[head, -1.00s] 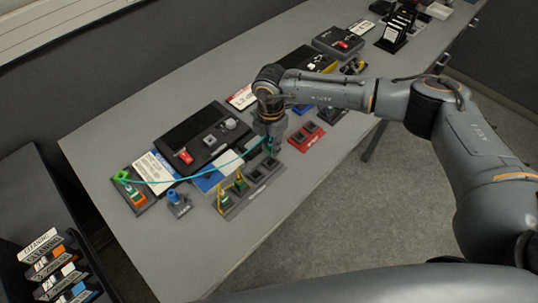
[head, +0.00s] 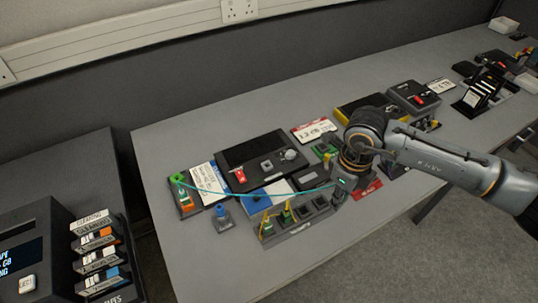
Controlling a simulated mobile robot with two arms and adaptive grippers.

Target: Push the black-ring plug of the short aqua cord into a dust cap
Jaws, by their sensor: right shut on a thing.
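The short aqua cord (head: 265,194) runs slack across the table from a green-ended fitting (head: 178,179) at the left to my right gripper (head: 340,194). My right gripper is shut where the cord ends, at the right end of a dark grey block (head: 292,233). The plug in its fingers and its black ring are mostly hidden, so I cannot tell whether it touches the block. The block has dark square sockets (head: 304,213) towards the right and green plugs with yellow cords (head: 287,216) at the left. I cannot tell which part is a dust cap. My left gripper is out of view.
A black tray (head: 252,160) with a red switch lies behind the cord. A blue fitting (head: 222,214) stands left of the block. A red block (head: 368,190) is partly behind my gripper. Label cards and boxes fill the back; the table's front strip is clear.

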